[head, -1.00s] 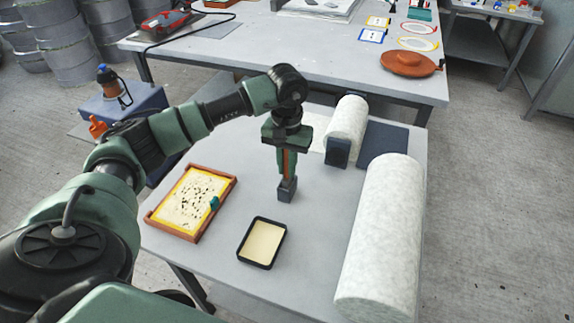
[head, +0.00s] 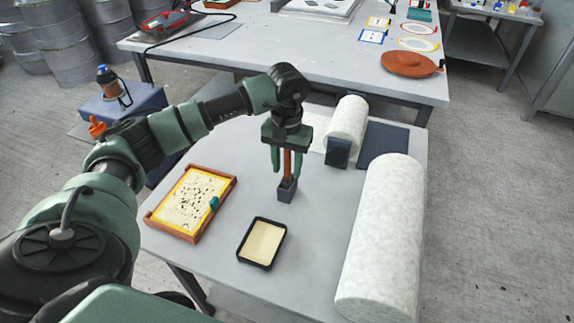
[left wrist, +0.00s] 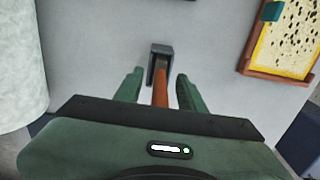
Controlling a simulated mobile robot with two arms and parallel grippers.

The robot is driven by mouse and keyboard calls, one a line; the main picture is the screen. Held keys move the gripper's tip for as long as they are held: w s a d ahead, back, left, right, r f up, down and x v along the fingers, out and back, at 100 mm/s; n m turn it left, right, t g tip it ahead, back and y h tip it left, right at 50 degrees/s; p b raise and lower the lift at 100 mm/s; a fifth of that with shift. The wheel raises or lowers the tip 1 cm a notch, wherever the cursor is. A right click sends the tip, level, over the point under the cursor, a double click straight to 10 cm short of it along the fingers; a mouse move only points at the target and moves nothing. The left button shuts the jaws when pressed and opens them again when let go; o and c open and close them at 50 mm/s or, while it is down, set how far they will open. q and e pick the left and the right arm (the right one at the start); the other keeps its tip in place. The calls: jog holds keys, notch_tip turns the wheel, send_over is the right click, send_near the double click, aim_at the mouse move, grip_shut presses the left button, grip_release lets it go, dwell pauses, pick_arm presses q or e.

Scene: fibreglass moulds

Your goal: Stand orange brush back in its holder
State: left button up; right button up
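The orange brush (head: 286,163) stands upright with its lower end in the small grey holder (head: 287,190) on the table. In the left wrist view the brush (left wrist: 160,92) runs into the holder (left wrist: 161,50). My left gripper (head: 286,172) points down around the brush. Its green fingers are spread, with a gap on each side of the handle, as the left wrist view also shows (left wrist: 157,85). The brush's bottom end is hidden inside the holder. My right gripper is not in view.
A framed yellow panel (head: 192,202) lies left of the holder, and a black tray (head: 262,243) stands in front. White rolls (head: 382,240) (head: 347,122) and a dark block (head: 338,152) are on the right. Bare table surrounds the holder.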

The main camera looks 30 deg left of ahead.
pick_arm(q)
jog(key=shift+w+r, duration=0.1)
jog(key=shift+r, duration=0.35)
notch_tip(320, 180, up, 7)
jog(key=shift+f+b, duration=0.1)
jog(key=shift+b, duration=0.55)
